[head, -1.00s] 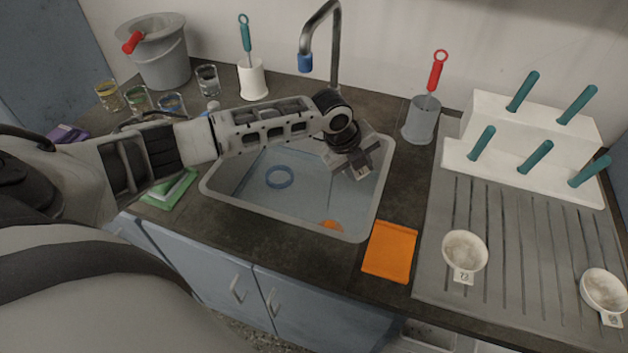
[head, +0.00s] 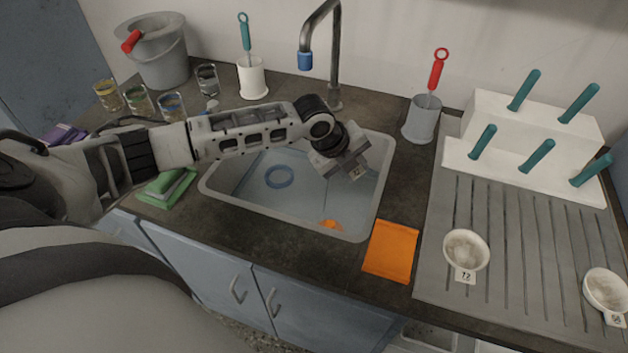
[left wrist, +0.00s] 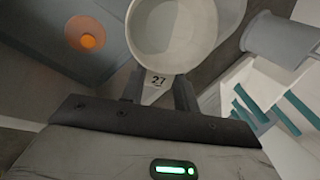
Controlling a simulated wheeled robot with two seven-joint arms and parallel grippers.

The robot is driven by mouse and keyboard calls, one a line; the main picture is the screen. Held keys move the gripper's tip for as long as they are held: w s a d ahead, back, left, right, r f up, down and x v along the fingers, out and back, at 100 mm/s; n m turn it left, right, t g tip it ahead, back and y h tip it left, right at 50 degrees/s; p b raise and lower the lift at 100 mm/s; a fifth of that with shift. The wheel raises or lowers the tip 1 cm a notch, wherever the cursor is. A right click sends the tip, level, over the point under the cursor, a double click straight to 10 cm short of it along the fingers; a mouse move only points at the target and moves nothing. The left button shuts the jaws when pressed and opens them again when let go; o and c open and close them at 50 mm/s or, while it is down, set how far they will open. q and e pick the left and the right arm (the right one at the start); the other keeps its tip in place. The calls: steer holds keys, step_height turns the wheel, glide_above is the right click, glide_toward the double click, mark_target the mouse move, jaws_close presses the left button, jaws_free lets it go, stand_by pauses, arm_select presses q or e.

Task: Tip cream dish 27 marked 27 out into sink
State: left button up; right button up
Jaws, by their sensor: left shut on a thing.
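In the left wrist view my left gripper (left wrist: 158,92) is shut on the label tab of cream dish 27 (left wrist: 172,38), with "27" readable on the tab. I look into the round pale inside of the dish; whether anything lies in it is unclear. In the head view my left gripper (head: 357,174) is over the right part of the grey sink (head: 250,205), and hides most or all of the dish. My right gripper is not in view.
A blue ring (head: 280,176) and an orange item (head: 331,225) lie in the sink. The tap (head: 335,60) stands behind it. Right are an orange cloth (head: 390,251), a grey pot with red-handled brush (head: 421,120), and a drainer (head: 520,255) with two other cream dishes (head: 466,250) (head: 606,290).

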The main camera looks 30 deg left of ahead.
mark_target(352, 173)
arm_select(q)
steer(key=shift+s+a+r+t+h+b, duration=0.1)
steer(key=shift+s+a+t+h+b, duration=0.25)
steer(key=shift+s+b, duration=0.2)
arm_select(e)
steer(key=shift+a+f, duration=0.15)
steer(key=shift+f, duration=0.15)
arm_select(q)
steer(key=shift+s+a+r+t, duration=0.1)
steer(key=shift+s+a+t, duration=0.05)
steer(key=shift+s+t, duration=0.1)
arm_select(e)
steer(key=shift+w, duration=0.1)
arm_select(q)
steer(key=shift+s+a+t+h+b, duration=0.1)
steer(key=shift+t+h+b, duration=0.2)
steer(key=shift+b, duration=0.6)
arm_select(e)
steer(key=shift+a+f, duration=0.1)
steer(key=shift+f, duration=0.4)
arm_select(q)
steer(key=shift+s+r+b, duration=0.1)
steer(key=shift+s+b, duration=0.05)
steer(key=shift+b, duration=0.2)
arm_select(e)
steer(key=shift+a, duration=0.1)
